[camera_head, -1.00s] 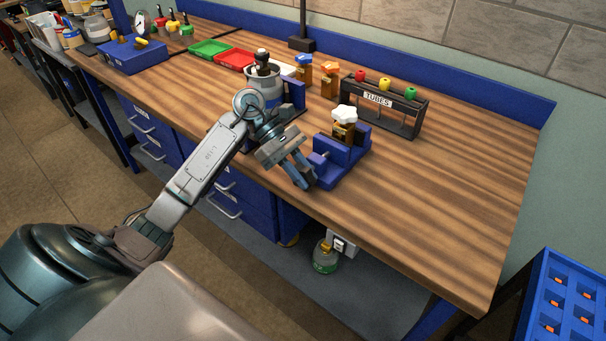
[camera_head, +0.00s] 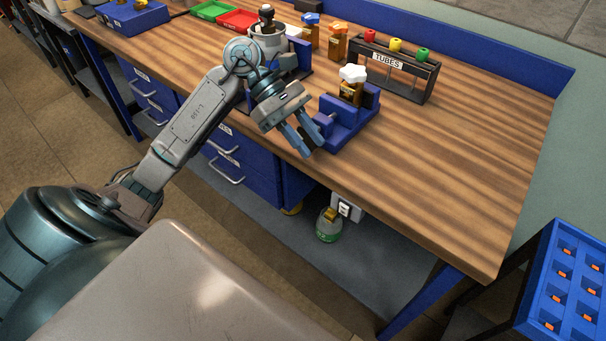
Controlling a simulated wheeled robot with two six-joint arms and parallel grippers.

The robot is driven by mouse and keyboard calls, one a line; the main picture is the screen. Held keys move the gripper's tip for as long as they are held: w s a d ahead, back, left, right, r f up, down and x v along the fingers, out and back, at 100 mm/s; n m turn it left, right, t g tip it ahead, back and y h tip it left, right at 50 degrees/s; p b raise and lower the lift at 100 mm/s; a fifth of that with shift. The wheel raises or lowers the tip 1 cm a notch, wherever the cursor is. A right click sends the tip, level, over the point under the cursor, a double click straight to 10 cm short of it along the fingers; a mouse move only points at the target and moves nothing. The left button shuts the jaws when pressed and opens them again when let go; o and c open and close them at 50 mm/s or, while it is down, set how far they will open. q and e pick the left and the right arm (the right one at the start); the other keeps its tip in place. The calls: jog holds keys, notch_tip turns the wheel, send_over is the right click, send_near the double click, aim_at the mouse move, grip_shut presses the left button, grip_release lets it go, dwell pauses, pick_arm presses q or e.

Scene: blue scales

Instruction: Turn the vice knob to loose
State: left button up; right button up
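A blue vice (camera_head: 347,122) stands near the front edge of the workbench. It holds a small amber bottle (camera_head: 351,90) with a white cap upright. A small grey part, seemingly the vice knob (camera_head: 323,119), shows at the vice's left front side, partly hidden by my fingers. My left gripper (camera_head: 309,139) is just left of the vice, its two blue-grey fingers apart and pointing toward the knob side. I see nothing between them; whether a finger touches the knob cannot be told. My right gripper is not in view.
A tube rack (camera_head: 392,72) stands behind the vice. Two amber bottles (camera_head: 338,42) and a grey pot (camera_head: 268,42) stand further back left. The bench's right half is clear. A blue rack (camera_head: 566,280) is at lower right; a green-based flask (camera_head: 328,225) is on the lower shelf.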

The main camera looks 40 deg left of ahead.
pick_arm(q)
jog(key=s+d+r+b, duration=0.1)
jog(key=s+d+b, duration=0.1)
jog(key=s+d, duration=0.3)
jog(key=shift+s+d, duration=0.3)
jog(key=shift+s, duration=1.75)
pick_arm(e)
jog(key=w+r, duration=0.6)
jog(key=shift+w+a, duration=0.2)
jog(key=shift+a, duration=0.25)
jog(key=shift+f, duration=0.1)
